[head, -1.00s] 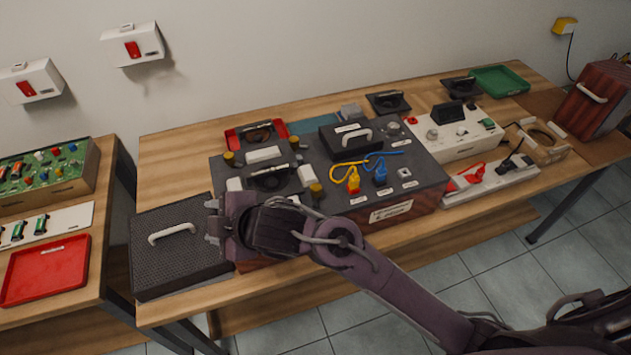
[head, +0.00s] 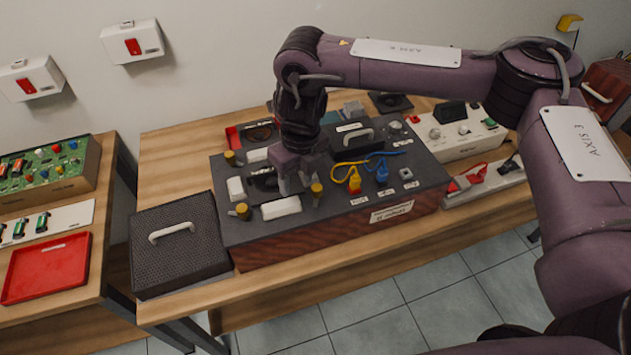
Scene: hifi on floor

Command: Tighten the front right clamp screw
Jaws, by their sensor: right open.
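The hifi unit (head: 330,240) is a dark-topped box with reddish wood sides on the long wooden table. Brass clamp screws stand on its left half. The front right clamp screw (head: 317,190) stands upright just right of my right gripper's fingers. The front left clamp screw (head: 242,211) and rear left clamp screw (head: 230,158) are in plain view. My right gripper (head: 295,188) points down over the clamp area, open, its fingertips low near the dark clamped part (head: 264,178). I cannot tell whether it touches anything. My left gripper is not in view.
A white block (head: 281,208) lies in front of the fingers. A black lid with a white handle (head: 172,234) sits left of the unit. Yellow and blue cables (head: 355,180) are to the right. A side table with a red tray (head: 46,268) stands at left.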

